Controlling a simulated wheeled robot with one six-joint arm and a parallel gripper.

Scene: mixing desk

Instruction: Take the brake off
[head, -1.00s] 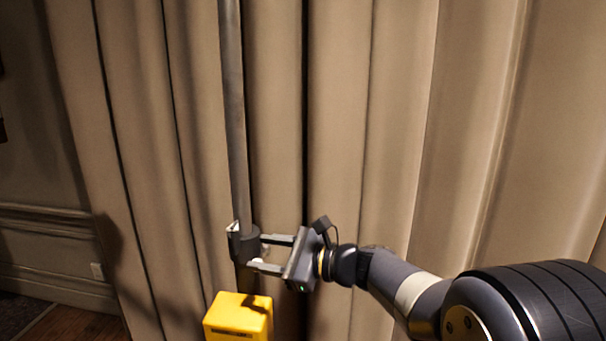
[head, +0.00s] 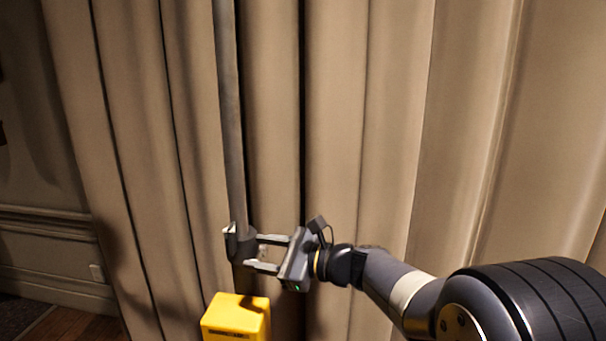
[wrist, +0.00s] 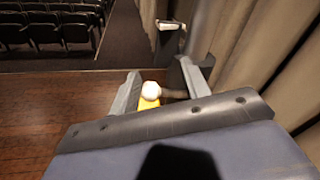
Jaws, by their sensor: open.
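A dark clamp-like block (head: 241,246) with a bright metal piece on its left side sits at the lower end of a grey upright pole (head: 231,120) in the head view. In the wrist view the knob appears between the two fingers of my gripper (wrist: 159,70). I see no finger clearly pressing on it.
A yellow box (head: 235,318) stands just below the block and my gripper. A beige curtain (head: 370,120) hangs close behind. In the wrist view, rows of dark seats (wrist: 45,28) lie beyond a wooden floor (wrist: 50,105), which is open at left.

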